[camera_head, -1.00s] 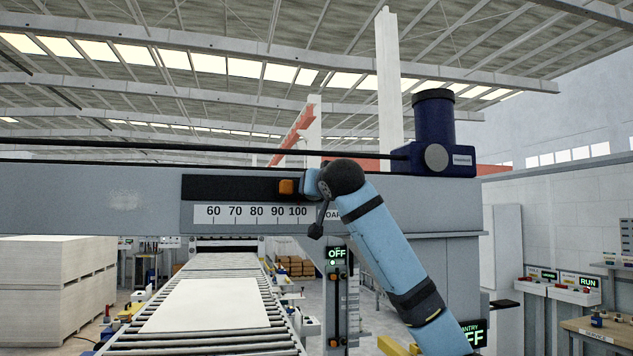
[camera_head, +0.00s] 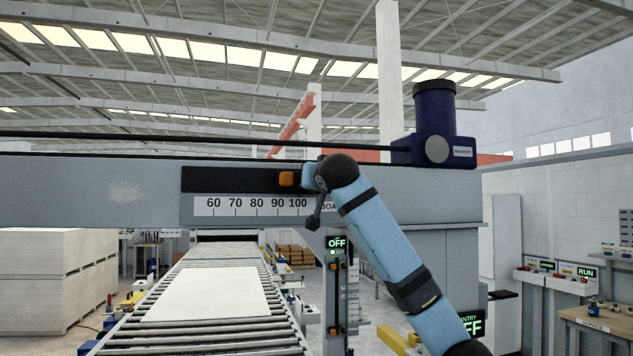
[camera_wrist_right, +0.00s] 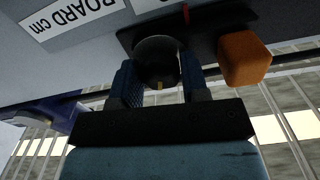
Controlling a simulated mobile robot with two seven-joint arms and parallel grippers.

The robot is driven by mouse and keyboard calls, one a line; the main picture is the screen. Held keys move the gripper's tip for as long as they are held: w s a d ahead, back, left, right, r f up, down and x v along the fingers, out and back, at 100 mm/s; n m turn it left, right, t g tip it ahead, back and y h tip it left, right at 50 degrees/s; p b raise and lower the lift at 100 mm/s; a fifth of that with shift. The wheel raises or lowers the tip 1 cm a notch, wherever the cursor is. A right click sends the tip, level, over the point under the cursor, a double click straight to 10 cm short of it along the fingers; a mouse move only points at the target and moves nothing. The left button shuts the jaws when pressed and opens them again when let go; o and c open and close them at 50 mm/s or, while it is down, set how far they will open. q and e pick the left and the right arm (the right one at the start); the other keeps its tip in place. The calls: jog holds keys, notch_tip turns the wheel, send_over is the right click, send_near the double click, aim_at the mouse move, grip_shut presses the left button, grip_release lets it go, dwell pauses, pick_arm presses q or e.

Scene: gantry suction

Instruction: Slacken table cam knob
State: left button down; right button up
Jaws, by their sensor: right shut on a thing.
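A round black knob (camera_wrist_right: 157,62) sits on the dark slot plate of the beam in the right wrist view. My right gripper (camera_wrist_right: 158,85) is shut on it, with one blue ribbed finger at each side. In the head view my right gripper (camera_head: 307,177) is at the right end of the scale, and my wrist hides the knob. An orange block (camera_head: 286,179) is in the slot just left of the gripper; it also shows in the right wrist view (camera_wrist_right: 244,58), apart from the fingers. My left gripper is not in view.
A white scale (camera_head: 255,206) marked 60 to 100 runs below the dark slot. A roller conveyor with a pale board (camera_head: 208,293) lies under the beam. A dark blue motor (camera_head: 434,125) stands on the beam at right. A panel reads OFF (camera_head: 337,243).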

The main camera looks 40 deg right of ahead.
jog(key=shift+n, duration=0.3)
jog(key=n, duration=0.5)
jog(key=shift+n, duration=0.4)
jog(key=o, duration=0.9)
